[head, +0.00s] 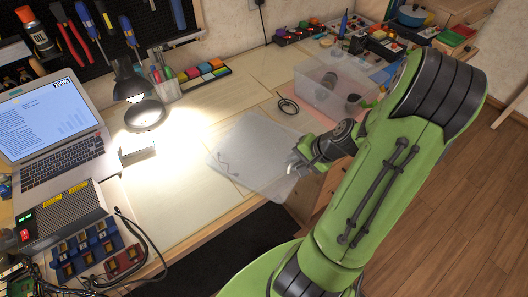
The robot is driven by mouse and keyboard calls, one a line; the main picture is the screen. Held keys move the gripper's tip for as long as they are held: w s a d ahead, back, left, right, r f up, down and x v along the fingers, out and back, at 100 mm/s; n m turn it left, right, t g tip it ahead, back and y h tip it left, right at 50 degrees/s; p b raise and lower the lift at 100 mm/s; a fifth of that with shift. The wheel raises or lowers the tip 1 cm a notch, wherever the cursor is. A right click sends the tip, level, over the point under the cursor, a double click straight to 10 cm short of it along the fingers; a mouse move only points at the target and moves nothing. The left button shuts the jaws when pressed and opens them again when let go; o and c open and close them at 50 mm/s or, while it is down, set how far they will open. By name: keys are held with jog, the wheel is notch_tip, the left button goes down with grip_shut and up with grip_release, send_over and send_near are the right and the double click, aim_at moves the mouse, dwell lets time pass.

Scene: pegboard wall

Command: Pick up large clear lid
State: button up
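The large clear lid (246,146) is a flat translucent sheet near the front edge of the workbench, and its lower right part reaches past the bench edge. Thin dark lines show on or through it. My gripper (294,169) is at the lid's right side, with its pale fingertips overlapping the lid in the picture. The fingers are small and partly hidden by the wrist, so I cannot tell whether they are closed on the lid. I also cannot tell whether the lid rests on the bench or is raised.
A clear plastic box (322,84) with dark items inside stands behind my gripper. A coiled black cable (288,105) lies beside it. A lit desk lamp (144,112) and a laptop (48,135) stand left.

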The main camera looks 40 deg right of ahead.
grip_shut()
jog(key=shift+r, duration=0.15)
